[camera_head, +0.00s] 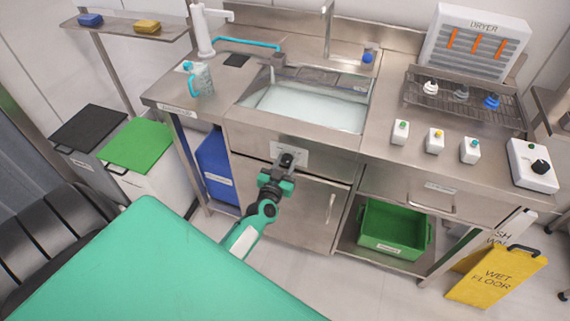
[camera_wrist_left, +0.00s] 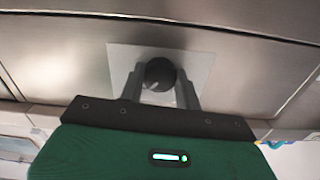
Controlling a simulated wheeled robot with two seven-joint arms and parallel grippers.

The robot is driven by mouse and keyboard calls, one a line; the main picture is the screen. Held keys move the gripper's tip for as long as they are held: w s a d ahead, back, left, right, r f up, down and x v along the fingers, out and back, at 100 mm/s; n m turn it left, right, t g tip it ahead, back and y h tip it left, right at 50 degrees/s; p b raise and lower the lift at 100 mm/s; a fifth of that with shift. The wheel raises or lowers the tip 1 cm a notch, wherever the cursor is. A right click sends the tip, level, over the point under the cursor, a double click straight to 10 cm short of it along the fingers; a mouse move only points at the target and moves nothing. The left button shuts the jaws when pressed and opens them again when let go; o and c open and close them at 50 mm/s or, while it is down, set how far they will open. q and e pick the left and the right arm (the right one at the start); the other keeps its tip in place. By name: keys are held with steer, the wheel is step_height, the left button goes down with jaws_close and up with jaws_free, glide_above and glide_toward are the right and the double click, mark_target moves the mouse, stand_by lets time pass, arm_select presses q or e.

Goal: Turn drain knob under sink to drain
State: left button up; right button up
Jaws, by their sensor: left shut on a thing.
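The drain knob is a black round knob (camera_wrist_left: 159,74) on a pale plate (camera_wrist_left: 200,68) fixed to the steel front under the sink. In the head view the plate (camera_head: 302,151) shows below the basin, with the knob mostly behind my gripper. My left gripper (camera_head: 285,163) reaches the plate, and in the wrist view its two grey fingers (camera_wrist_left: 160,88) stand on either side of the knob, shut on it. The sink (camera_head: 312,107) holds pale water. The knob's pointing direction cannot be made out. My right gripper is not in view.
A cabinet door with a vertical handle (camera_head: 331,208) is below the plate. A blue bin (camera_head: 214,168) stands to its left, a green crate (camera_head: 393,227) to its right. A yellow wet-floor sign (camera_head: 494,277) stands on the floor at right.

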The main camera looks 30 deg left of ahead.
arm_select(q)
steer(key=shift+n, duration=0.3)
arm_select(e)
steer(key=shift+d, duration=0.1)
arm_select(q)
steer(key=n, duration=0.2)
steer(key=shift+n, duration=0.4)
steer(key=n, duration=0.2)
steer(key=shift+n, duration=0.3)
steer(key=n, duration=0.2)
steer(key=shift+n, duration=0.4)
steer(key=n, duration=0.2)
steer(key=shift+n, duration=1.1)
steer(key=shift+n+b, duration=0.35)
steer(key=shift+n, duration=0.95)
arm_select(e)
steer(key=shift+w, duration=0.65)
